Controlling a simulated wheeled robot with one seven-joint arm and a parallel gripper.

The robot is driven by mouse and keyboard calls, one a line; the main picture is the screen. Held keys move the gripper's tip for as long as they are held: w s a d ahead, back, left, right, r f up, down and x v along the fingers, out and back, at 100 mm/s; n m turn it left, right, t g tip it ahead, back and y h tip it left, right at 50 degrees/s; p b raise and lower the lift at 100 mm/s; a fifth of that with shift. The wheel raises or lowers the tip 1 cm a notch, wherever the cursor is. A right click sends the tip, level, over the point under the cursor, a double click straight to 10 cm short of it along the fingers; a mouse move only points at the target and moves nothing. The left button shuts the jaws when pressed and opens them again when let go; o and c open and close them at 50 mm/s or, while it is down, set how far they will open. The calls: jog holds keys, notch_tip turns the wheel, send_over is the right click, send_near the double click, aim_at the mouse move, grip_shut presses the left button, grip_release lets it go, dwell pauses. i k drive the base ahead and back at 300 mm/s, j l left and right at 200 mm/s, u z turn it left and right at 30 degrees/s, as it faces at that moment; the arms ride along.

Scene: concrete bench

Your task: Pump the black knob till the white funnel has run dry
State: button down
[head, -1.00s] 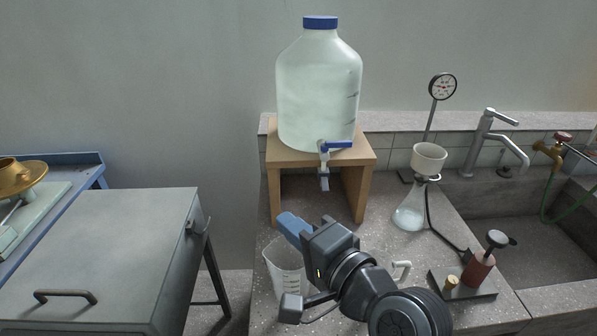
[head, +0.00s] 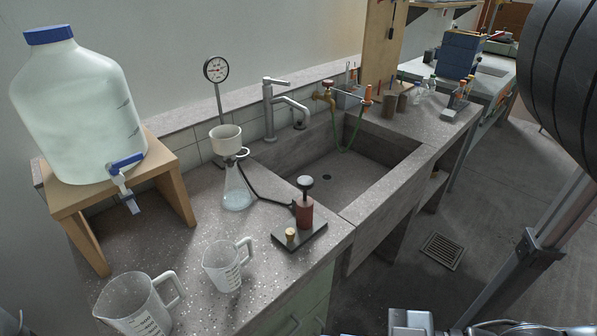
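The black knob (head: 305,182) tops a short stem on a dark red pump cylinder (head: 305,211), which stands on a dark base plate (head: 314,235) near the bench's front edge. The white funnel (head: 226,138) sits upright on the neck of a clear conical flask (head: 236,190), left of the pump. I cannot tell whether liquid stands in the funnel. The flask looks pale near its bottom. A black hose (head: 266,191) runs from the flask to the pump.
A round gauge (head: 216,69) stands behind the funnel. Two clear measuring jugs, a larger one (head: 137,306) and a smaller one (head: 223,267), stand in front. A large bottle (head: 80,110) on a wooden stand (head: 165,176) is at left. A sink (head: 345,165) lies right of the pump.

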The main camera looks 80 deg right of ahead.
aim_at(305, 183)
jog(key=i+j, duration=0.1)
jog(key=j, duration=0.2)
jog(key=i+j+z, duration=0.1)
jog(key=j, duration=0.15)
jog(key=i+j, duration=0.15)
jog(key=j, duration=0.15)
jog(key=z, duration=1.55)
